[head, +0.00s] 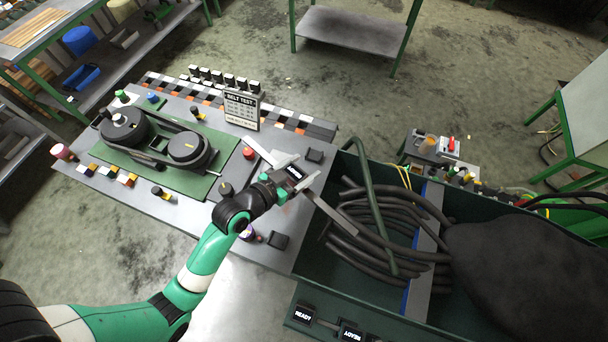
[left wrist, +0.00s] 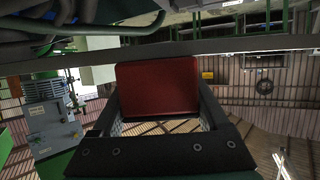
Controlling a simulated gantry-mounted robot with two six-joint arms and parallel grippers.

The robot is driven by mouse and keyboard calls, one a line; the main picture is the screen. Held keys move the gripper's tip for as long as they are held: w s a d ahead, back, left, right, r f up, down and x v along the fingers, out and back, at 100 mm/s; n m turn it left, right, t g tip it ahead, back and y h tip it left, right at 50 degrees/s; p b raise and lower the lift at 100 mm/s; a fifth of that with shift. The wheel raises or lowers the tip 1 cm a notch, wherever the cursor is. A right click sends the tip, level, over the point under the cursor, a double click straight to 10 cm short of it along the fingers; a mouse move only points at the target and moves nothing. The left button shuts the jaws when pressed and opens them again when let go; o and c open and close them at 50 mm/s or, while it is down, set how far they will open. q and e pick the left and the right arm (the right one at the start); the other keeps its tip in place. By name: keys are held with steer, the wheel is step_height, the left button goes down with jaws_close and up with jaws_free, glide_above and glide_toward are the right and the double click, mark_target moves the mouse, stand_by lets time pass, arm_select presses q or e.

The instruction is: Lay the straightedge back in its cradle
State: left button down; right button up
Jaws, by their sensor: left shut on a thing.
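The straightedge is a long, thin grey metal bar (head: 334,213), running from the upper left of my left gripper (head: 291,184) to its lower right, towards the green bin. My left gripper is shut on it near its middle, above the table's right edge. In the left wrist view the bar (left wrist: 240,47) crosses the whole picture beyond the fingers, with a red block (left wrist: 157,88) between them. Two small black blocks on the table, one behind the gripper (head: 315,155) and one in front (head: 278,241), look like the cradle's supports. The bar lies crosswise to their line. My right gripper is out of view.
A green bin (head: 345,290) with coiled black hoses (head: 385,225) adjoins the table on the right. A belt rig (head: 160,145) on a green mat fills the table's left. A "BELT TEST" sign (head: 241,110) and a red button (head: 249,153) stand close behind the gripper.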

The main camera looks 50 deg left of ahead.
mark_target(304, 174)
arm_select(q)
steer(key=f, duration=0.1)
steer(key=f+b, duration=0.1)
steer(key=f, duration=0.1)
steer(key=shift+w+f, duration=0.25)
steer(key=shift+w, duration=0.1)
